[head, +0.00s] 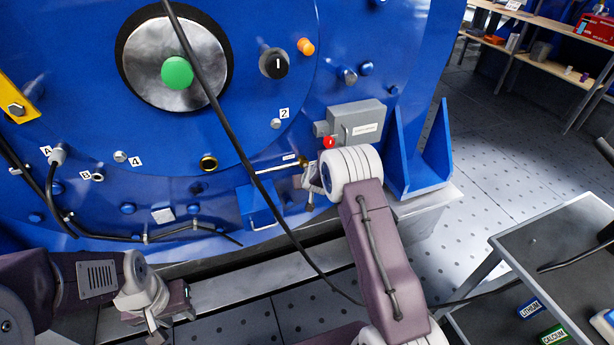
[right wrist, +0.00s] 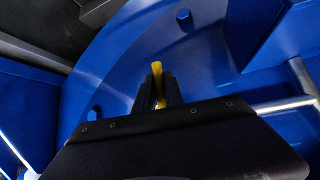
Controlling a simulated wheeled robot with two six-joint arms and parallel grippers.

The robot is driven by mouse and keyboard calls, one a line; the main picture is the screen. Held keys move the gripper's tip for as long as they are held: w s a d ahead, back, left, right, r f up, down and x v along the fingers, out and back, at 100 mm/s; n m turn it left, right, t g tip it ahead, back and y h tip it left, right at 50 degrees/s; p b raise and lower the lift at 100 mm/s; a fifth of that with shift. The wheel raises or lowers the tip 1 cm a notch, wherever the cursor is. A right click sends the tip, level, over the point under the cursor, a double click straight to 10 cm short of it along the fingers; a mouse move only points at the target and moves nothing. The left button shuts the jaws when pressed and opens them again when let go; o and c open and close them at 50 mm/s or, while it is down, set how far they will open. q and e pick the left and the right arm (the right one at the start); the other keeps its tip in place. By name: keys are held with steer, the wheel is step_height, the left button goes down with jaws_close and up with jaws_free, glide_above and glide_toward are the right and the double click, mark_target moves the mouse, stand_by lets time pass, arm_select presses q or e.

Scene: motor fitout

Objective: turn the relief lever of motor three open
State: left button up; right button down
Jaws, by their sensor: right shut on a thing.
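The relief lever shows in the right wrist view as a slim yellow bar (right wrist: 157,69) between the two dark fingers of my right gripper (right wrist: 158,92), which is shut on it. The lever's tip sticks out past the fingertips. In the head view my right gripper (head: 311,182) is at the low right part of the blue motor (head: 230,190), beside a small brass fitting and a thin pipe. My wrist hides most of the lever there, and its angle is hard to tell. My left gripper (head: 156,330) hangs low at the left, away from the motor face; its finger gap is unclear.
A grey box (head: 357,122) with a red button (head: 329,142) sits just above my right wrist. A black cable (head: 235,140) hangs across the motor face. A grey cart (head: 560,250) stands at the right; open floor lies behind it.

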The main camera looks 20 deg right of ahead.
steer(key=shift+w, duration=0.1)
steer(key=c, duration=1.4)
jaws_free()
steer(key=shift+c, duration=0.2)
steer(key=p+v, duration=0.3)
steer(key=v, duration=0.6)
